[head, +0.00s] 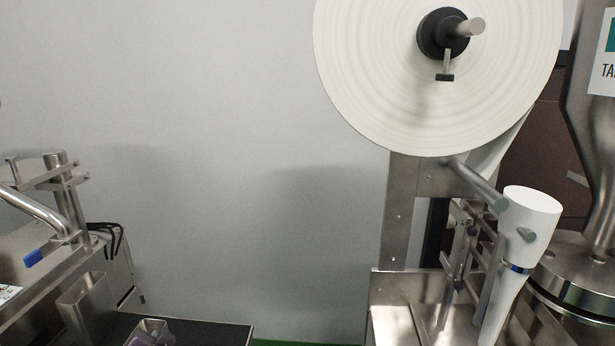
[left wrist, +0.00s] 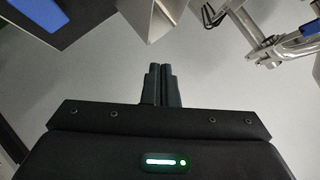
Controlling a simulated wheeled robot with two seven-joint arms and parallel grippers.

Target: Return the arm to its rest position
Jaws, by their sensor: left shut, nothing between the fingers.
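My left gripper (left wrist: 160,72) shows in the left wrist view, its two dark fingers together at the middle, shut and empty. Nothing touches the fingertips; plain grey surface lies behind them. I cannot make out my left gripper in the head view. My right gripper is in neither view.
A large white paper roll (head: 340,80) hangs on a machine at right, above a white tapered tube (head: 530,212). Another metal machine (head: 85,300) stands at left by a dark conveyor (head: 215,335). A metal chute (left wrist: 150,18) shows beyond the fingers. The wall between machines is clear.

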